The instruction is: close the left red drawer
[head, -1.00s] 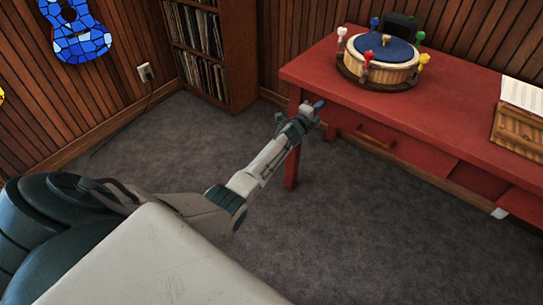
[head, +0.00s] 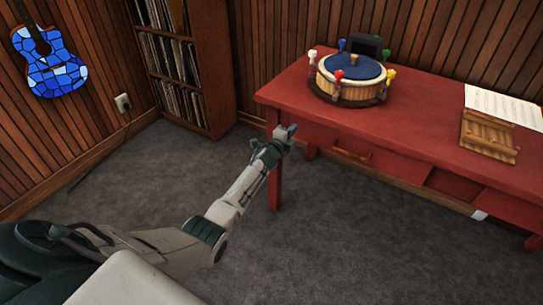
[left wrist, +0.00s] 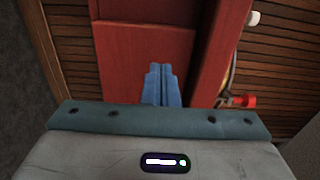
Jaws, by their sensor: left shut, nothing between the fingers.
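The red desk (head: 420,125) stands at the right in the head view. My left gripper (head: 287,135) is shut and empty, near the desk's front left corner and left of the handle. In the left wrist view its blue fingertips (left wrist: 161,72) are together, in front of a red panel (left wrist: 145,45). Whether they touch it I cannot tell. My right gripper is not in view.
A round drum-like stand (head: 350,80) with coloured pegs is on the desktop, with a wooden box (head: 488,135) and sheet music (head: 505,105) farther right. A record shelf (head: 190,70) and a blue guitar (head: 48,62) are at the left. The grey carpet (head: 340,240) before the desk is clear.

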